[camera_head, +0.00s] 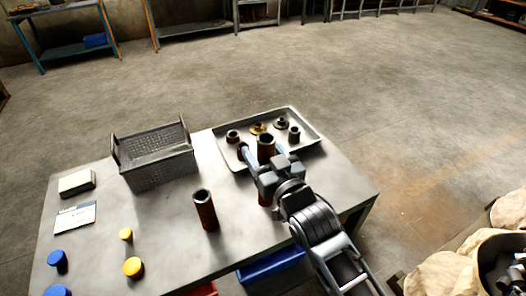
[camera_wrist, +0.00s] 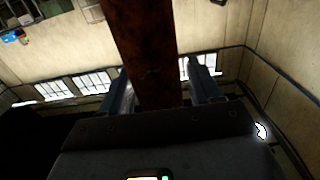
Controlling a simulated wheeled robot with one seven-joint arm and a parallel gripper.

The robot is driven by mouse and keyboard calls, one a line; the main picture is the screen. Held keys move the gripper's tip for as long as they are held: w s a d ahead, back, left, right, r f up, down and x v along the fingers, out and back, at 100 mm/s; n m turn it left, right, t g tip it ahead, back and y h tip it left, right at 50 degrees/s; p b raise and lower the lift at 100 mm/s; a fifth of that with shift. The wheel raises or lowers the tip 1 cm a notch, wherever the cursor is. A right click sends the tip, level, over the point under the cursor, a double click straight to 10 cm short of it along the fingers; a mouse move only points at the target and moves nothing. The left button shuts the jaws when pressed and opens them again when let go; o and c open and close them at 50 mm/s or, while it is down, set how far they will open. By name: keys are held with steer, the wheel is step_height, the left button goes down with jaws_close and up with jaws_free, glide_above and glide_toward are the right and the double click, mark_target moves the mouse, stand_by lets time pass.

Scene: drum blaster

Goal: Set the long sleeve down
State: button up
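The long sleeve (camera_head: 266,147) is a tall, rust-brown tube held upright in the head view. My gripper (camera_head: 265,156) has one finger on each side of it and appears shut on it. The sleeve's lower end shows below my gripper; whether it touches the table I cannot tell. In the wrist view the sleeve (camera_wrist: 146,55) rises between the two fingers of my gripper (camera_wrist: 160,82). A shorter rust-brown sleeve (camera_head: 206,211) stands upright on the grey table (camera_head: 160,235), to the left of my gripper.
A metal tray (camera_head: 310,144) with several small parts lies just behind my gripper. A grey basket (camera_head: 155,160) stands at the back left. A white box (camera_head: 76,183), a card (camera_head: 75,217) and yellow (camera_head: 133,267) and blue (camera_head: 57,260) pieces are at the left. Table between short sleeve and gripper is clear.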

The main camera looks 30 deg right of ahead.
steer(key=shift+o, duration=0.7)
steer(key=shift+s+r, duration=0.1)
steer(key=shift+r, duration=0.05)
steer(key=s, duration=1.1)
steer(key=shift+s+b, duration=0.35)
steer(key=shift+s, duration=0.05)
steer(key=s+r+g, duration=0.2)
steer(key=s+g, duration=0.1)
steer(key=s, duration=2.8)
steer(key=shift+d+r, duration=0.15)
steer(key=shift+d, duration=0.2)
